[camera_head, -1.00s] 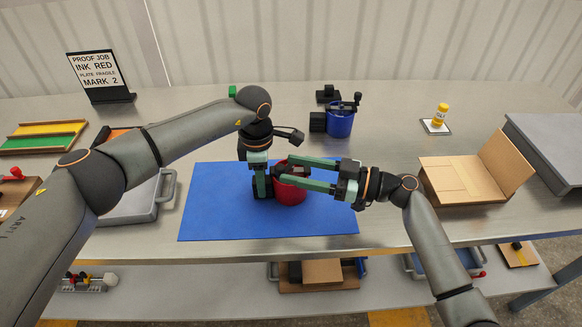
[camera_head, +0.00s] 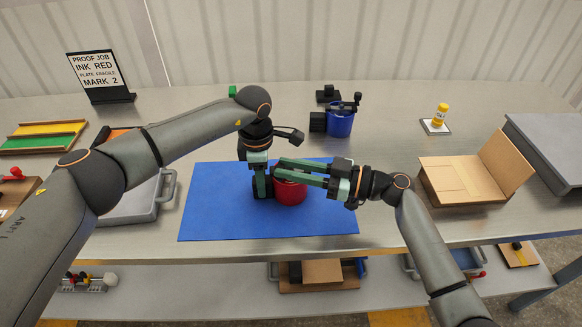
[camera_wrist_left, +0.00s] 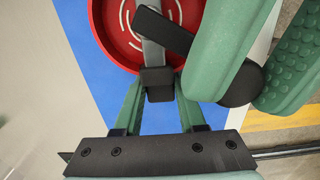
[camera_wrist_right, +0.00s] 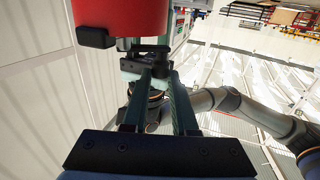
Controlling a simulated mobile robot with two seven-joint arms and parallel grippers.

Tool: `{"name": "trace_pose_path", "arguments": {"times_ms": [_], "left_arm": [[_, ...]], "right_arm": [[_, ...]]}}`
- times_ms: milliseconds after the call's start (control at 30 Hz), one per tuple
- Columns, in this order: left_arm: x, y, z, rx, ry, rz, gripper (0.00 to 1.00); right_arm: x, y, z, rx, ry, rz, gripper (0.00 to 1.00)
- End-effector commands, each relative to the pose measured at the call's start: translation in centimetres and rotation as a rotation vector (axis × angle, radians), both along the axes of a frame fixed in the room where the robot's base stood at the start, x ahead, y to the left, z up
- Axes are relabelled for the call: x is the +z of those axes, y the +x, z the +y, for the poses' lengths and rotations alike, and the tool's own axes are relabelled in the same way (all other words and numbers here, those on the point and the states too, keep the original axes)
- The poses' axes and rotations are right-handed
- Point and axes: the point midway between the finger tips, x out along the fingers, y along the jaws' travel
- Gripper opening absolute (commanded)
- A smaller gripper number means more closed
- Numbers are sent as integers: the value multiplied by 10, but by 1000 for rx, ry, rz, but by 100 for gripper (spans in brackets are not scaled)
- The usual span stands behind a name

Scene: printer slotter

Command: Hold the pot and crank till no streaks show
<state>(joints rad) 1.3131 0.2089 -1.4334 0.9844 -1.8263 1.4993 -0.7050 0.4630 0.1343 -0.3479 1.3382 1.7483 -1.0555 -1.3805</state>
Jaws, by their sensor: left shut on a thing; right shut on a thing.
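The red pot (camera_head: 292,192) stands on the blue mat (camera_head: 215,205). In the left wrist view, pale curved streaks show on the red inside of the pot (camera_wrist_left: 104,28). A grey bar lies across it, with a black crank arm (camera_wrist_left: 165,30) on top. My left gripper (camera_head: 262,186) points down and is shut on the pot's black side handle (camera_wrist_left: 158,86). My right gripper (camera_head: 281,170) reaches in from the right, shut on the crank's knob above the pot; its fingers largely hide the knob. The red pot also shows in the right wrist view (camera_wrist_right: 120,15).
A blue pot (camera_head: 340,124) with a crank stands behind the mat. A yellow-capped bottle (camera_head: 440,114), an open cardboard box (camera_head: 455,182) and a sign (camera_head: 98,76) stand farther out. A grey tray (camera_head: 135,205) lies left of the mat. The mat's front is clear.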

Motion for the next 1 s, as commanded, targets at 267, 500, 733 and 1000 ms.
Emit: {"name": "trace_pose_path", "arguments": {"times_ms": [267, 500, 733, 1000], "left_arm": [[0, 0, 0, -1, 0, 0, 0], [0, 0, 0, -1, 0, 0, 0], [0, 0, 0, -1, 0, 0, 0], [0, 0, 0, -1, -1, 0, 0]], "right_arm": [[0, 0, 0, -1, -1, 0, 0], [-2, -1, 5, -89, -4, 2, 0], [-1, 0, 6, -140, -2, 0, 0], [-1, 0, 6, -138, -2, 1, 35]]}}
